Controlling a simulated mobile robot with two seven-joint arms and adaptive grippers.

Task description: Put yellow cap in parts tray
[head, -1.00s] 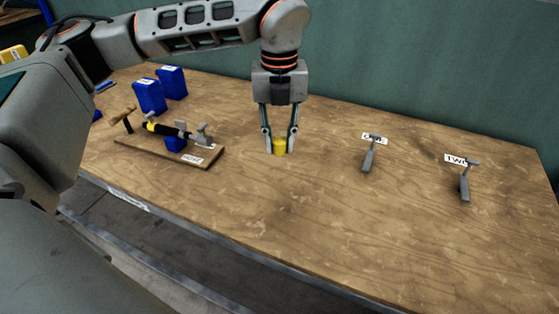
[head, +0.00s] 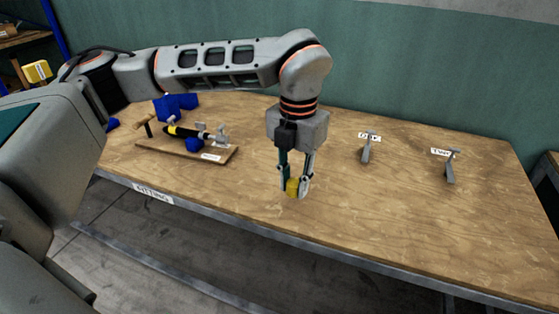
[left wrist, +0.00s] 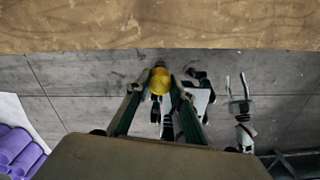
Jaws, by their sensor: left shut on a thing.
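The yellow cap (head: 292,187) is held between the fingertips of my left gripper (head: 294,192), which is shut on it. In the head view they appear near the front edge of the bench. The cap also shows in the left wrist view (left wrist: 160,82), with grey floor behind it. My right gripper (left wrist: 240,88) shows only in the left wrist view, low over the floor, empty with its two fingers apart. I cannot make out a parts tray in either view.
A wooden bench (head: 400,210) carries a board (head: 165,150) with a black, yellow-ended cylinder, blue bins (head: 178,106) behind it, and two grey levers (head: 366,153) (head: 450,170) at right. A yellow bin (head: 37,71) is at far left. Purple shapes (left wrist: 14,150) lie lower left in the wrist view.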

